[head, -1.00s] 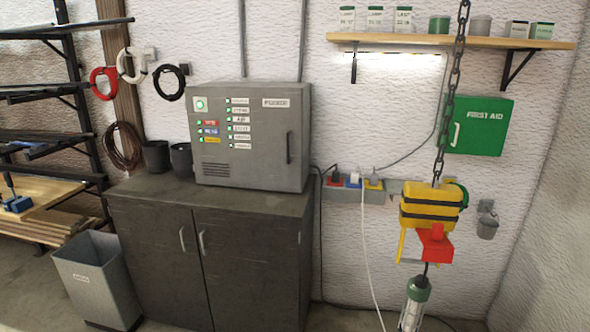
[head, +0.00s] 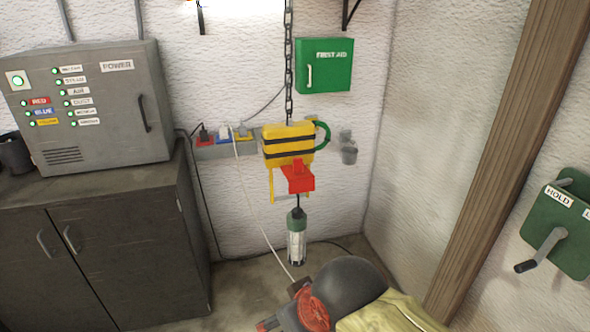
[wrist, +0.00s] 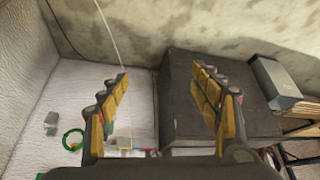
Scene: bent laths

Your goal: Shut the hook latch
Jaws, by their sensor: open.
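A yellow block with black stripes (head: 288,146) hangs on a dark chain in the middle of the head view. A red latch piece (head: 298,178) sticks out at its lower front, with thin yellow bars beside it. I cannot tell from here whether the latch is closed. A lamp with a green top (head: 296,236) hangs just below the red piece. My gripper (wrist: 160,73) shows in the wrist view with its yellow-padded fingers wide apart and nothing between them. The block and latch cannot be made out in the wrist view.
A grey power box (head: 92,105) stands on a dark cabinet (head: 110,265) at the left. A green first aid box (head: 323,65) and a socket strip (head: 222,146) are on the back wall. A green crank plate (head: 562,222) is at the right, past a wooden post (head: 510,150).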

